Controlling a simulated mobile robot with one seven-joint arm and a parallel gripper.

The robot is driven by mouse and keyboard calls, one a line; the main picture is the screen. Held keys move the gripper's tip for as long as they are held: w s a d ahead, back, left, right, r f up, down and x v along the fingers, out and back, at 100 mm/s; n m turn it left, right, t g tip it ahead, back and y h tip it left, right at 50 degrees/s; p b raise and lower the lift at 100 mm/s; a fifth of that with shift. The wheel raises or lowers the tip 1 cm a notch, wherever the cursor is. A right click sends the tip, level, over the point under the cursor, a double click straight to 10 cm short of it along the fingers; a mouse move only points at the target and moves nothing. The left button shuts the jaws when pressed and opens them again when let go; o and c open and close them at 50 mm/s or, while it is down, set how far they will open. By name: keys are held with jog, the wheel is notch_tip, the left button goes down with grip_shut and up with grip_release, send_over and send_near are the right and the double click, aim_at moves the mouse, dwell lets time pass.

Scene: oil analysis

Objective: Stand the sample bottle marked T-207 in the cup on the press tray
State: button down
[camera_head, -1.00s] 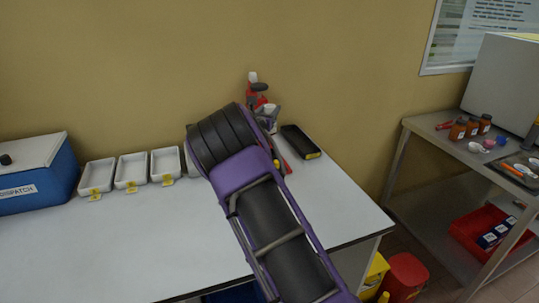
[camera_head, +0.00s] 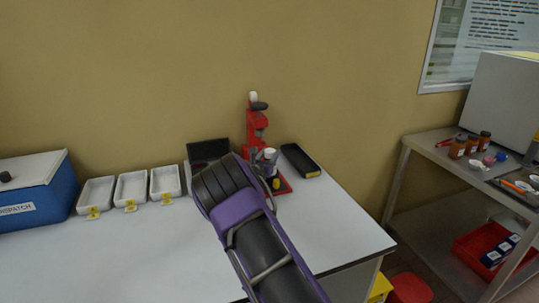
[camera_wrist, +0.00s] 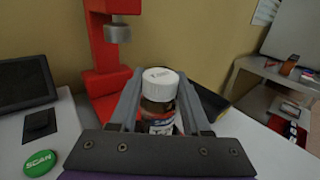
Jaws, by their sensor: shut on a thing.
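My gripper (camera_wrist: 157,110) is shut on a brown sample bottle (camera_wrist: 158,113) with a white cap, upright between the two fingers. The small print on the cap is too blurred to read surely. In the head view the bottle's white cap (camera_head: 270,153) shows between the fingers, in front of the red press (camera_head: 256,127). The press (camera_wrist: 107,62) stands just behind the bottle in the wrist view, with its grey ram above and to the left. The red press tray (camera_head: 285,187) shows beside my gripper. I cannot make out the cup; my gripper and the bottle cover that part.
A black screen (camera_head: 208,150) stands left of the press, with a green scan button (camera_wrist: 40,162) near it. A black tray (camera_head: 300,160) lies to the right. White trays (camera_head: 131,188) and a blue dispatch box (camera_head: 35,195) stand left. A side bench (camera_head: 440,165) holds brown bottles.

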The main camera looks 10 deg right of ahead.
jog(key=shift+f, duration=0.35)
jog(key=shift+c, duration=1.8)
grip_release()
jog(key=shift+r+p, duration=0.3)
jog(key=shift+r, duration=0.3)
jog(key=v, duration=1.2)
jog(key=shift+f, duration=0.2)
